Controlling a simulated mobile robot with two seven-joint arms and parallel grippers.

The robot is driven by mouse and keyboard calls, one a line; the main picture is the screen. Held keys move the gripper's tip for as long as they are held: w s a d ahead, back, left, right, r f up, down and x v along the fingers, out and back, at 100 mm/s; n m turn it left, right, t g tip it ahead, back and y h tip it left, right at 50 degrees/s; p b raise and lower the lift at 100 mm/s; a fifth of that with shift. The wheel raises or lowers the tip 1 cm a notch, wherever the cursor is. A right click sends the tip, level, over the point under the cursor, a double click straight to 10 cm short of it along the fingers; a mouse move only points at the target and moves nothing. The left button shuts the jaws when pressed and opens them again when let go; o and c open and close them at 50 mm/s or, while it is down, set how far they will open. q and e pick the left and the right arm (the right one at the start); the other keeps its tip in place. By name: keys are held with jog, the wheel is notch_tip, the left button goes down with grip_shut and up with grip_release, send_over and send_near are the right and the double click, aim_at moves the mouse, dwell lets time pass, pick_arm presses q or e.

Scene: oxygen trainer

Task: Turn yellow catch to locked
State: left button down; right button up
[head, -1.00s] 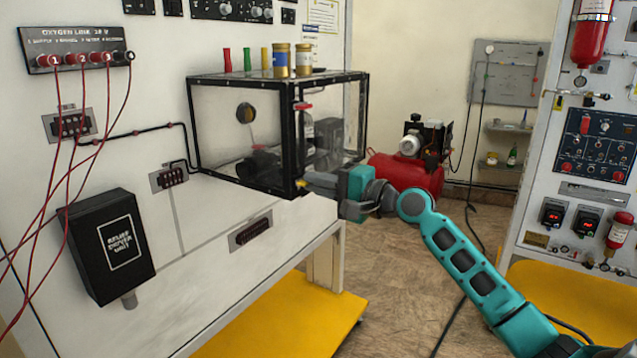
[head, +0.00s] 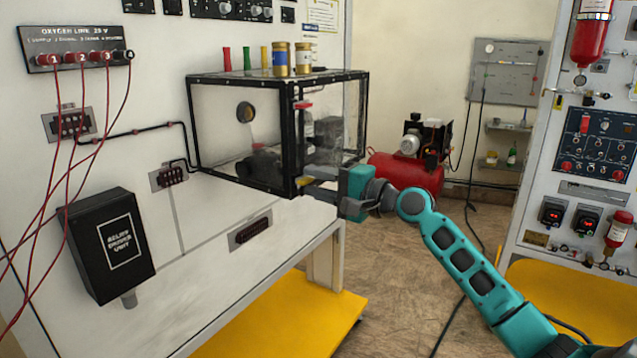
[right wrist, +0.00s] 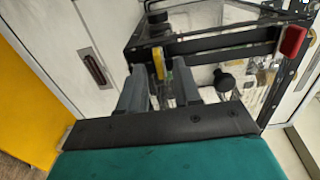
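The clear box with a black frame (head: 236,84) stands on the white bench. Its yellow catch (right wrist: 158,63) shows in the right wrist view as a short upright bar on the black frame, between my fingertips. My right gripper (head: 309,184) is at the box's lower front corner in the head view, where its fingers hide most of the catch. In the right wrist view its two grey fingers (right wrist: 160,74) stand apart, one on each side of the catch, with gaps visible. I cannot tell whether either finger touches it. My left gripper is not in view.
A red catch (head: 304,105) sits higher on the same box edge; it also shows in the right wrist view (right wrist: 292,41). Gold-lidded jars (head: 281,60) stand on the box. A red compressor (head: 408,172) is on the floor behind. Open floor lies right of the bench.

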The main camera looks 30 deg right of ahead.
jog(key=shift+s, duration=0.1)
jog(key=b+v, duration=0.2)
jog(key=v, duration=1)
jog(key=shift+s, duration=0.3)
jog(key=shift+d+f, duration=0.1)
jog(key=s+a+f+n+g+h, duration=0.1)
jog(key=a+f+n+g+h, duration=0.15)
jog(key=f, duration=1.05)
jog(key=s+a+f+n+g+h, duration=0.1)
jog(key=s+a+f+n+h, duration=0.2)
jog(key=f, duration=1)
jog(key=s+a+f+n+g, duration=0.1)
jog(key=s+a+f+n, duration=0.4)
jog(key=a, duration=0.4)
jog(key=s+a+f+n+g, duration=0.1)
jog(key=s+a+f+n, duration=0.3)
jog(key=a+f, duration=0.4)
jog(key=shift+s+a+n, duration=0.4)
jog(key=shift+a+n, duration=0.1)
jog(key=shift+n, duration=0.35)
jog(key=shift+y, duration=0.25)
